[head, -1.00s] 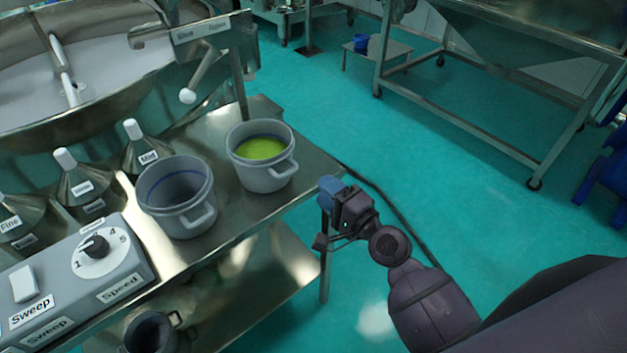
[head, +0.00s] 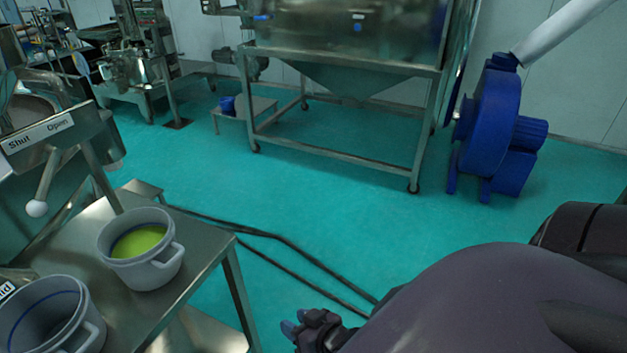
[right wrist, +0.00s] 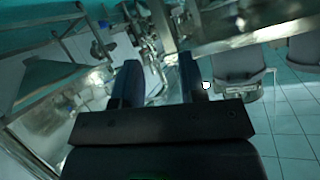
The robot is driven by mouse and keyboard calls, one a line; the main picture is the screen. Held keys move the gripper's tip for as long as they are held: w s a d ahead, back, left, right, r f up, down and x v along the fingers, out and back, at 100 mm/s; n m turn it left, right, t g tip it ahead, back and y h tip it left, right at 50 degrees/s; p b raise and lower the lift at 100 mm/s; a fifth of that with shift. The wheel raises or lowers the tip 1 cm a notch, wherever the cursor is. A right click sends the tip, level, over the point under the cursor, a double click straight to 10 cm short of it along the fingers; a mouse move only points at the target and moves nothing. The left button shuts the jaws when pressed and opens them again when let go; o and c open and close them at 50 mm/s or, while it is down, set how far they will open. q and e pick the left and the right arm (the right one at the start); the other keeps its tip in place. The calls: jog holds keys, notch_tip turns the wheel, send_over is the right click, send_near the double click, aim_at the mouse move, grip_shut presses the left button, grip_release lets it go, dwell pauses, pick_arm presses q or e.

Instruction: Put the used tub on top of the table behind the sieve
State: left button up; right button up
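Two grey tubs with handles stand on a steel table (head: 205,240) at the lower left of the head view. One tub (head: 150,268) holds something green; the other tub (head: 85,335) is nearer, looks empty inside and is cut by the frame edge. I cannot tell which is the used one. Part of the sieve (head: 50,195), with its Shut/Open lever, shows at the left edge. My right gripper (head: 294,329) is low, right of the table and apart from the tubs. In the right wrist view my right gripper (right wrist: 159,82) has its fingers apart with nothing between. My left gripper is not in view.
Dark hoses (head: 275,237) lie on the green floor. A large steel machine on legs (head: 340,65) stands at the back, beside a blue blower (head: 490,125). A low stand (head: 250,108) carries a small blue object (head: 228,105).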

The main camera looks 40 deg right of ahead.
jog(key=s+d+f+n, duration=0.1)
jog(key=s+d+f+n+g+h, duration=0.1)
jog(key=s+n, duration=0.1)
jog(key=shift+s+f, duration=0.15)
jog(key=shift+f, duration=0.05)
